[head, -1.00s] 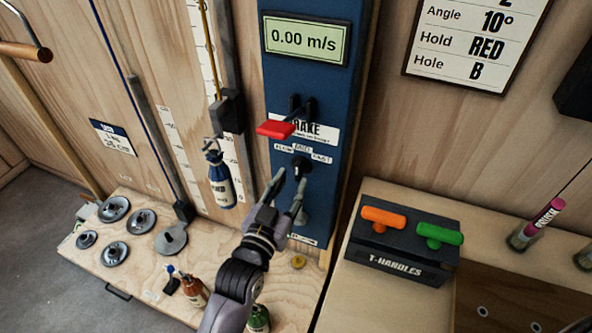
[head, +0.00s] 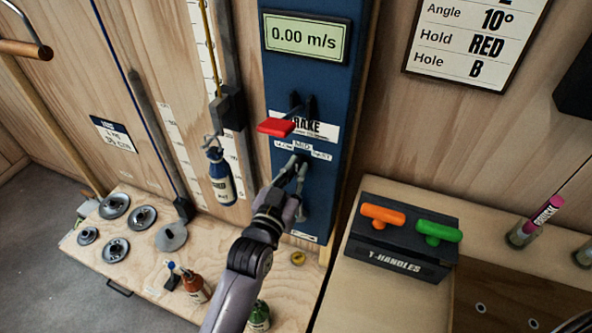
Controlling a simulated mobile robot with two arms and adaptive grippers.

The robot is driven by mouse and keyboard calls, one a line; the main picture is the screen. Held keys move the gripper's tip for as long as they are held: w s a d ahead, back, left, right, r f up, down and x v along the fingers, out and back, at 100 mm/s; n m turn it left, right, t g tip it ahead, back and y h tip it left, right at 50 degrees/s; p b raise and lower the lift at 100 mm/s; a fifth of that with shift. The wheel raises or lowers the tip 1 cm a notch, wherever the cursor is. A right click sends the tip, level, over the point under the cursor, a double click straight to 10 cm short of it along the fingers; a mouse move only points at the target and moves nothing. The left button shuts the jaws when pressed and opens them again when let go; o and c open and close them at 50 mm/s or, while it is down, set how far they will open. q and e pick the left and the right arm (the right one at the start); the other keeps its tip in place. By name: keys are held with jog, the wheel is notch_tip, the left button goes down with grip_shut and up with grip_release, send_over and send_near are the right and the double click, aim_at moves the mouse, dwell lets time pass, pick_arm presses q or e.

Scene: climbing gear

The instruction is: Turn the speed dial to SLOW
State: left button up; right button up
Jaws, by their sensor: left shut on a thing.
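The dark speed dial (head: 301,159) is on the blue panel (head: 331,176), just below the small SLOW, MID and FAST labels (head: 303,147). My left gripper (head: 297,168) reaches up from below and is shut on the dial. Its fingers hide most of the dial, so I cannot tell which label it points at. My right gripper is not in view.
A red brake lever (head: 276,127) sticks out just above the dial, below a display (head: 306,38) reading 0.00 m/s. A dark bottle (head: 220,177) hangs to the left. A T-handles box (head: 396,262) stands on the bench at right.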

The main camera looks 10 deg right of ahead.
pick_arm(q)
grip_shut()
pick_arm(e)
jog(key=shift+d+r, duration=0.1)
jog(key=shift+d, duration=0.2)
pick_arm(q)
jog(key=shift+n, duration=0.3)
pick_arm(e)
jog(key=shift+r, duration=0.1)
pick_arm(q)
jog(key=n+p, duration=0.1)
jog(key=n, duration=0.1)
jog(key=shift+a+r+n+p, duration=0.1)
jog(key=shift+n+p, duration=0.25)
jog(key=shift+n, duration=0.05)
jog(key=shift+w+n+p, duration=0.1)
jog(key=shift+n+p, duration=0.6)
jog(key=shift+n, duration=2)
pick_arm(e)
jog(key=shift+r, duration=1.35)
pick_arm(q)
jog(key=shift+a, duration=0.1)
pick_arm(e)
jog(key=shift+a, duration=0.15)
